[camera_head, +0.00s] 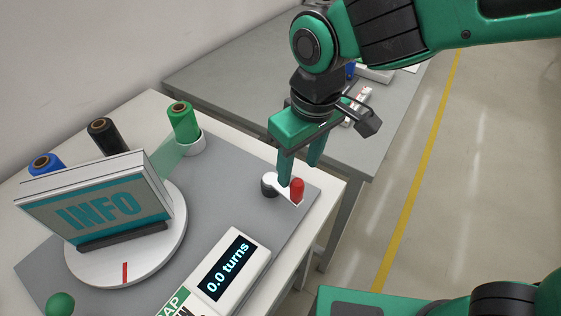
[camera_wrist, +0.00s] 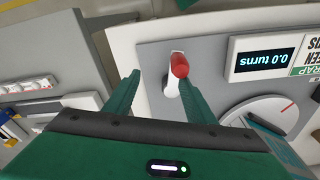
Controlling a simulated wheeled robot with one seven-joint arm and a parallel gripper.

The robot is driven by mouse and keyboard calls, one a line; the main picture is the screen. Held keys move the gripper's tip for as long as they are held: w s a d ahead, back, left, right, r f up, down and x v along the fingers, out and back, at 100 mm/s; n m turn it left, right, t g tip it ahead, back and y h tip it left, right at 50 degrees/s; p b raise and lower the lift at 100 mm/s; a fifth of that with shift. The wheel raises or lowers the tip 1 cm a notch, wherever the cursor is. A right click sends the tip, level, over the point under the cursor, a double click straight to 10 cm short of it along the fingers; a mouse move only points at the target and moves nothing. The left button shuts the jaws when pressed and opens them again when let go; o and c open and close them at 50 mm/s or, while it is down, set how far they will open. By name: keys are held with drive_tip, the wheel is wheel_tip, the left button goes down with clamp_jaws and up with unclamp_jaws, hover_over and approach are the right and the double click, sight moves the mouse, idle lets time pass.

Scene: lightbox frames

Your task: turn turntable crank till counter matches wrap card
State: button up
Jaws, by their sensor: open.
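The crank (camera_head: 282,187) is a white arm with a dark hub and an upright red knob (camera_head: 297,189), at the right of the grey mat. My gripper (camera_head: 298,172) is open and empty, its fingers pointing down close to the knob. In the wrist view the knob (camera_wrist: 180,65) shows by the tip of the right finger; contact cannot be told. The counter (camera_head: 226,273) reads "0.0 turns". The wrap card (camera_head: 172,304) is cut off; "WRAP" and "GREEN" show in the wrist view (camera_wrist: 310,48). The white turntable (camera_head: 150,255) has a red mark at its front and bears an INFO lightbox (camera_head: 100,212).
Green film runs from the green spool (camera_head: 183,122) to the lightbox. A black spool (camera_head: 106,136) and a blue spool (camera_head: 46,166) stand behind. A second grey table (camera_head: 240,95) stands behind. Floor at right is clear.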

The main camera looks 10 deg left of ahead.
drive_tip(key=shift+s+d+r+g+h, duration=0.1)
drive_tip(key=shift+s+r+g+h, duration=0.05)
drive_tip(key=shift+s, duration=0.45)
drive_tip(key=shift+s+d+r+g+h, duration=0.1)
drive_tip(key=shift+s+g+h, duration=0.05)
drive_tip(key=shift+s, duration=0.45)
drive_tip(key=shift+w+a+r, duration=0.2)
drive_tip(key=shift+a, duration=0.05)
drive_tip(key=shift+r, duration=0.5)
wheel_tip(320, 180, up, 10)
drive_tip(key=shift+r, duration=0.1)
idle(0.3)
wheel_tip(320, 180, up, 11)
drive_tip(key=shift+d, duration=0.15)
idle(0.4)
